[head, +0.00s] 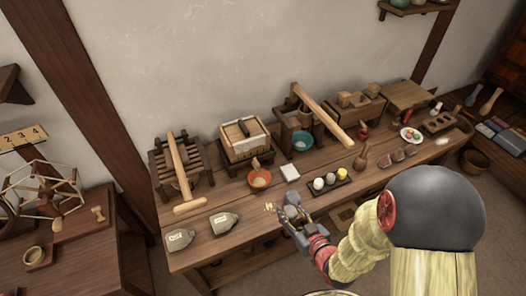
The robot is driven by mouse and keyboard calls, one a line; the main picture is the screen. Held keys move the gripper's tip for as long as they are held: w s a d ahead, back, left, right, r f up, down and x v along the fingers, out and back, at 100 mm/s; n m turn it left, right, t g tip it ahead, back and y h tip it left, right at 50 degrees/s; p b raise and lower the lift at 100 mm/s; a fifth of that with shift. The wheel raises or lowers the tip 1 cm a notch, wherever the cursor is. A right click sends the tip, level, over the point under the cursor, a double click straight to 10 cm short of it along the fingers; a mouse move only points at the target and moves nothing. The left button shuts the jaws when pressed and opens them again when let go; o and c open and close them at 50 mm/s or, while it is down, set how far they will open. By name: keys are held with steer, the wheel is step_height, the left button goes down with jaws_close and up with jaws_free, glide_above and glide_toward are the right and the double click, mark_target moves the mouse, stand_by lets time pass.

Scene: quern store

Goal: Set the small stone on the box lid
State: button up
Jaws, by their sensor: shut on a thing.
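My gripper (292,213) is at the front edge of the long wooden table, left of the black tray. It is shut on a small grey stone (292,199), which shows at its fingertips; at this size I cannot tell whether the stone touches the table. A wooden box (368,115) with several wooden blocks on top stands at the back right. A flat wooden top (406,94) is right of it. I cannot tell for sure which of these is the box lid.
Bare wood shows around the white block.

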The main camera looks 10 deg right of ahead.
steer(key=shift+w+d, duration=0.2)
steer(key=shift+d, duration=0.2)
steer(key=w+d+m+h, duration=0.1)
steer(key=w, duration=0.2)
steer(key=w+d+m+h, duration=0.1)
steer(key=w+d+h, duration=0.1)
steer(key=w, duration=0.2)
steer(key=w+d+f+m+t+h, duration=0.1)
steer(key=w+d, duration=0.1)
steer(key=w, duration=0.1)
steer(key=shift+w+f+m, duration=0.1)
steer(key=shift+w+m, duration=0.05)
steer(key=shift+m, duration=0.25)
steer(key=a, duration=0.1)
steer(key=a+f, duration=0.1)
steer(key=shift+a+f, duration=0.1)
steer(key=shift+a, duration=0.2)
steer(key=shift+a+n, duration=0.25)
steer(key=shift+n, duration=0.05)
steer(key=shift+d, duration=0.1)
